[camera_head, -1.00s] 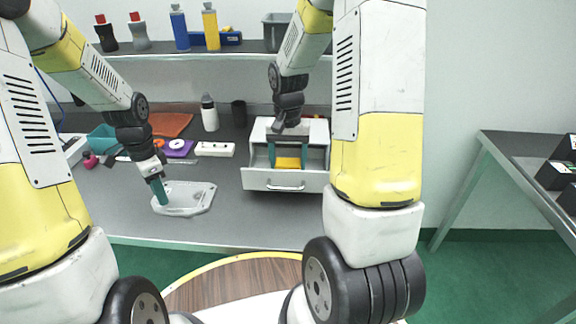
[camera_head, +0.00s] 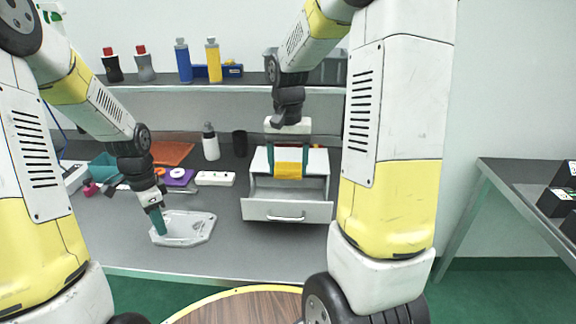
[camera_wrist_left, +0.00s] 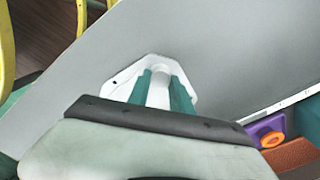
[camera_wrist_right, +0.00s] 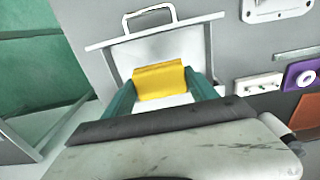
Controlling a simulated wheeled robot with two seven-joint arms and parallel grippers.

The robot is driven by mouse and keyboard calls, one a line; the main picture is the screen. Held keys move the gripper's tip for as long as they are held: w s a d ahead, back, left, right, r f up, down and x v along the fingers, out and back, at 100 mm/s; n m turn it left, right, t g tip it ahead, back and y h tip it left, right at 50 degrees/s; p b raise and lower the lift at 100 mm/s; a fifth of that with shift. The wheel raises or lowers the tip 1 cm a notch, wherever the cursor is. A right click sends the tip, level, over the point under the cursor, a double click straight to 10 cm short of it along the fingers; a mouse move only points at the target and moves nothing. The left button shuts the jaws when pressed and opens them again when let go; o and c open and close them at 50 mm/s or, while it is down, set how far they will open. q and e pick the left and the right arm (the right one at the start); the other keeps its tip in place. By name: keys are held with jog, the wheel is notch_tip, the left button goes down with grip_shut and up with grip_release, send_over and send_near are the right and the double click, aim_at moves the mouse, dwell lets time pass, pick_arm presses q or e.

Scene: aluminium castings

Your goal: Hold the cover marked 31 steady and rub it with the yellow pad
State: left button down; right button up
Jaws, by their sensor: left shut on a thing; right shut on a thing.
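The cover (camera_head: 193,228) is a light grey casting lying flat on the grey bench in the head view; its number cannot be read. My left gripper (camera_head: 160,228) is shut on the cover's left part, and the left wrist view shows the green fingers closed on it (camera_wrist_left: 157,68). The yellow pad (camera_head: 288,170) is held between the green fingers of my right gripper (camera_head: 288,164), above the open drawer. The right wrist view shows the pad (camera_wrist_right: 160,80) spanning both fingers, with the drawer below.
The white drawer unit (camera_head: 318,160) stands on the bench with its drawer (camera_head: 262,209) pulled out. A white strip (camera_head: 215,178), purple block (camera_head: 180,180) and bottle (camera_head: 210,145) stand behind the cover. Bottles line the shelf (camera_head: 130,88). Bench between cover and drawer is clear.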

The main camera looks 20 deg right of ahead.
jog(key=w+a+f+n, duration=0.2)
jog(key=a+n, duration=0.6)
jog(key=a, duration=0.2)
jog(key=n, duration=1)
send_over(202, 221)
notch_tip(202, 221, down, 2)
jog(key=shift+s+f, duration=0.15)
jog(key=shift+f, duration=3.8)
jog(key=shift+s+a, duration=0.1)
jog(key=shift+c, duration=0.5)
jog(key=shift+s+a+f, duration=0.2)
jog(key=shift+s, duration=0.4)
jog(key=shift+s+a+f, duration=0.15)
jog(key=shift+s, duration=0.4)
jog(key=shift+s+a, duration=0.25)
jog(key=shift+s, duration=0.35)
jog(key=w, duration=0.1)
jog(key=w+d, duration=0.1)
jog(key=w, duration=0.2)
jog(key=shift+d, duration=0.25)
jog(key=shift+s+r, duration=0.1)
jog(key=shift+r, duration=4.05)
